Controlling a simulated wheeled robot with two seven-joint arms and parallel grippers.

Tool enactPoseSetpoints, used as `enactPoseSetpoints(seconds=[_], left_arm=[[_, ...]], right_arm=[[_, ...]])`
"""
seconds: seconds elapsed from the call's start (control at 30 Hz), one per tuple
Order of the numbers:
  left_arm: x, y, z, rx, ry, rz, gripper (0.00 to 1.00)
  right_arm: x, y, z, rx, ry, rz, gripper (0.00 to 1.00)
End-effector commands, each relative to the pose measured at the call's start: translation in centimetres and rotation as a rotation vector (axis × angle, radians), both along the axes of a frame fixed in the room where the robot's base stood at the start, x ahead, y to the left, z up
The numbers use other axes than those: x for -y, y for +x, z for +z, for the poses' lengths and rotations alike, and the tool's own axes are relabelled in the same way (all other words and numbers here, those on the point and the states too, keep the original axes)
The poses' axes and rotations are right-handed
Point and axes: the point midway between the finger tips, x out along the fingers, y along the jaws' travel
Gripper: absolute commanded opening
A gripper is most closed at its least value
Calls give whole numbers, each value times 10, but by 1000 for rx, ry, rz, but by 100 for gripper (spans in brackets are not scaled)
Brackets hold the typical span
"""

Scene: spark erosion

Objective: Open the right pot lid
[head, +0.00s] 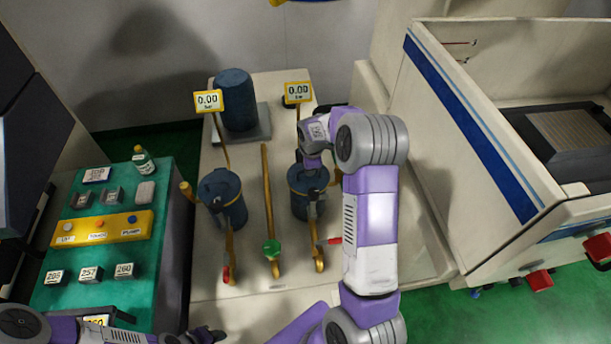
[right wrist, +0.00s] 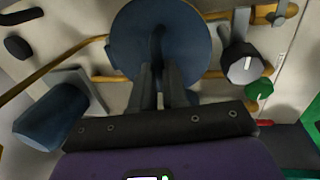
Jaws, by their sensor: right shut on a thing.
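The right pot (head: 306,205) is a dark blue vessel on the pale bench, set among yellow pipes. Its round blue lid (right wrist: 130,45) fills the top middle of the right wrist view. My right gripper (right wrist: 163,75) is over this lid, with its dark fingers shut on the lid's handle (right wrist: 157,42). The handle is mostly hidden by the fingers. In the head view my right gripper (head: 312,184) reaches the pot's top from above, partly hidden by my arm. I cannot tell whether the lid is raised. My left gripper (head: 205,336) is at the bottom edge, its fingers unclear.
The left pot (head: 224,198) stands beside it. A larger blue cylinder (head: 236,100) is behind. Two yellow displays read 0.00, left (head: 208,100) and right (head: 298,92). A teal control panel (head: 110,215) is left; a white machine tank (head: 470,130) is right.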

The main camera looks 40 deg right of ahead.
Motion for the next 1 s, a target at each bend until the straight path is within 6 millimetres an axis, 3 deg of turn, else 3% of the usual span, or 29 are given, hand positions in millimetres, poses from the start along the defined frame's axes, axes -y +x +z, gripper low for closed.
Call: enactPoseSetpoints(seconds=[0.6, 1.0], left_arm=[[0, 0, 17, 0, 0, 0, 43], [0, 0, 18, 0, 0, 0, 43]], right_arm=[[9, 17, 19, 8, -4, 0, 0], [11, 19, 20, 8, -4, 2, 0]])
